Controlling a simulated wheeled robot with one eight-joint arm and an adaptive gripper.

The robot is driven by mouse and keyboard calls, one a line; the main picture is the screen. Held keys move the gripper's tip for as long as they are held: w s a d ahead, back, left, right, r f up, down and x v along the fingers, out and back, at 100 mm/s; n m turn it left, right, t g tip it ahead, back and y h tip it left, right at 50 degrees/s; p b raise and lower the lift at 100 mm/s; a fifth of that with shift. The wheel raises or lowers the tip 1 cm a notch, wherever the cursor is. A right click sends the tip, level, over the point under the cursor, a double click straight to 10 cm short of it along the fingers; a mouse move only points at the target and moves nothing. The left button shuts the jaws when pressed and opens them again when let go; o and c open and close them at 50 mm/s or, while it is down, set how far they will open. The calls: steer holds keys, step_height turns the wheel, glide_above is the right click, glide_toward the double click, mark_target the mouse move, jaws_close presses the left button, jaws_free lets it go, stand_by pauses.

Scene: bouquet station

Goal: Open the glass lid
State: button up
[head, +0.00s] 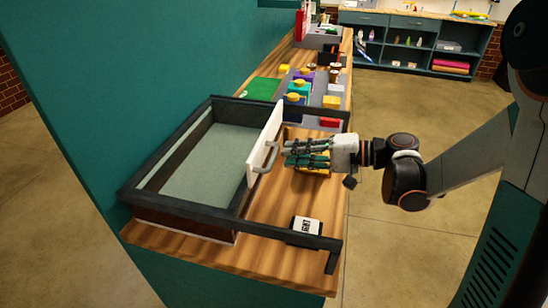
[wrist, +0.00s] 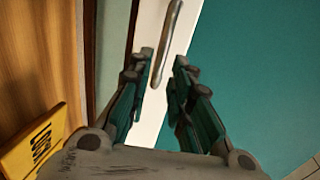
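A dark-framed box (head: 128,192) sits on the wooden counter. A white panel with a grey bar handle (head: 270,158) stands at its right side. The pale grey-green area inside the frame could be glass or the box floor; I cannot tell which. My gripper (head: 287,153) is just right of the handle, pointing at it. In the wrist view my gripper (wrist: 164,64) is open, and the handle (wrist: 174,28) runs down between the two fingers in the picture. I cannot tell whether they touch it. The white panel (wrist: 150,22) is behind it.
Dark rails reach right from the box over the counter (head: 270,256). A black block with a white label (head: 306,228) lies by the near rail. A yellow block (wrist: 42,145) is below my gripper. Several coloured blocks (head: 298,98) stand farther back. A teal wall (head: 150,60) is at left.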

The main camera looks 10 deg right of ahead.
mark_target(275, 152)
steer(key=b+x, duration=0.1)
steer(key=x, duration=0.4)
steer(key=shift+w+a, duration=0.15)
steer(key=shift+a, duration=0.15)
steer(key=shift+c, duration=0.4)
jaws_close()
